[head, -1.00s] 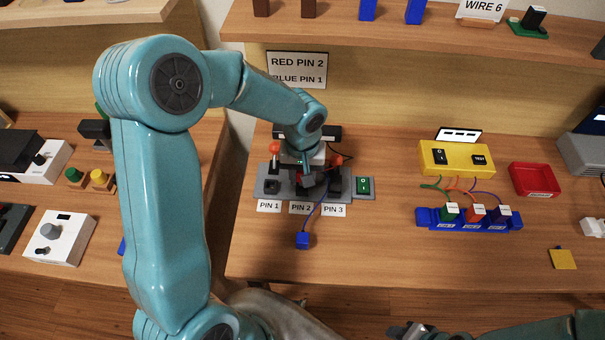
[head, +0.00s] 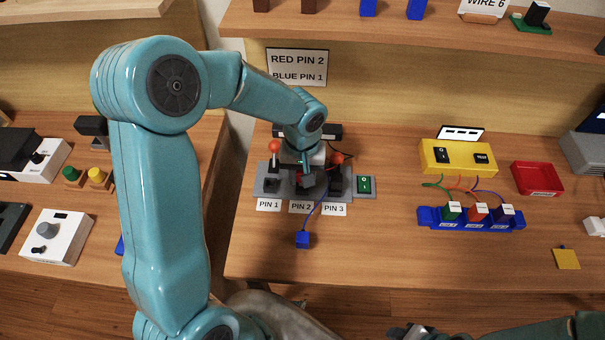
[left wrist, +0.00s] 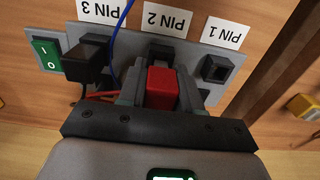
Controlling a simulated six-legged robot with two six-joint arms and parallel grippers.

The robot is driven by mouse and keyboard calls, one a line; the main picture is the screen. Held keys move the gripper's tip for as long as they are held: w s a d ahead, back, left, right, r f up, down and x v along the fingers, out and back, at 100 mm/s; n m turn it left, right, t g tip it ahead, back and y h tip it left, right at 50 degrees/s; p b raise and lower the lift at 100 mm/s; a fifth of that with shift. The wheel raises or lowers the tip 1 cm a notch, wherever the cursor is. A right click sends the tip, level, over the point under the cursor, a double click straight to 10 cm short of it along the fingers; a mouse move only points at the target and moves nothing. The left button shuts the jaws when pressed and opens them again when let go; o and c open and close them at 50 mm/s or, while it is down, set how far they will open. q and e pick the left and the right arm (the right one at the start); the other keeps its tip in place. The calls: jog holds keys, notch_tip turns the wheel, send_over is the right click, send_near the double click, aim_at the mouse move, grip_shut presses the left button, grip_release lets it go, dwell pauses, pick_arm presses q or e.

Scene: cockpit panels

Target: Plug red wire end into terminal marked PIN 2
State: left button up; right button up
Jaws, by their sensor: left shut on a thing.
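The red wire end (left wrist: 161,88) is a red block held between the fingers of my left gripper (left wrist: 161,96). In the left wrist view it is in front of the dark PIN 2 terminal (left wrist: 160,54) and partly covers it. I cannot tell whether it is inserted. In the head view my left gripper (head: 307,178) is over the middle of the grey terminal panel (head: 345,196), behind the PIN 2 label (head: 301,206). The arm hides much of this area. My right gripper (head: 410,331) shows only partly at the bottom edge; its jaws are unclear.
The blue wire end (head: 303,239) lies in front of the panel, its wire crossing near PIN 3. The PIN 1 socket (left wrist: 217,68) looks empty. A black block (left wrist: 88,62) stands by PIN 3, beside a green switch (head: 364,185). A yellow box (head: 457,157) is further right.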

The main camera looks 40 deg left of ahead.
pick_arm(q)
jog(key=shift+f+b, duration=0.5)
jog(key=shift+f, duration=0.05)
jog(key=o, duration=1.1)
jog(key=shift+r, duration=0.1)
notch_tip(320, 180, up, 16)
jog(key=shift+r+p, duration=0.15)
jog(key=shift+p, duration=0.2)
